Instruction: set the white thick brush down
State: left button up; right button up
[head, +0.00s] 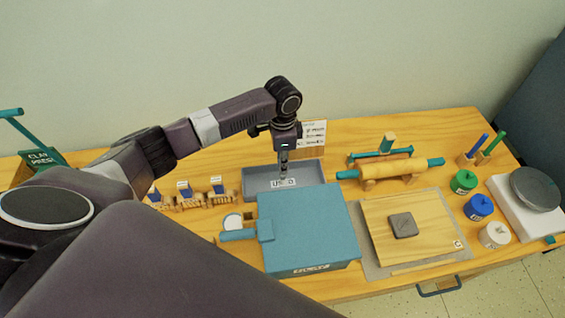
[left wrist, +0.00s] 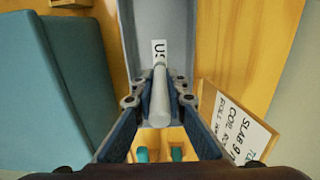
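My left gripper (head: 284,163) points down over the grey tray (head: 252,190), which has a label reading roughly "USED". In the left wrist view the white thick brush (left wrist: 160,98) lies between the fingers of my left gripper (left wrist: 160,104), which look closed on its sides. The brush points away from the camera toward the tray (left wrist: 146,22) and its label. Whether its far end touches the tray floor I cannot tell. In the head view the brush is too small to make out. My right gripper is not in view.
A blue box (head: 310,228) stands right in front of the tray. A sign card (head: 313,135) stands behind it. Small wooden holders (head: 190,201) are to the left. A rolling pin (head: 390,170), a clay board (head: 385,240) and colored jars (head: 479,207) are to the right.

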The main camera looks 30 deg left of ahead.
pick_arm(q)
jog(key=o, duration=0.4)
jog(key=shift+c, duration=0.2)
jog(key=shift+r, duration=0.35)
notch_tip(320, 180, up, 11)
jog(key=shift+r+b, duration=0.1)
jog(key=shift+b, duration=0.9)
jog(key=shift+r, duration=0.25)
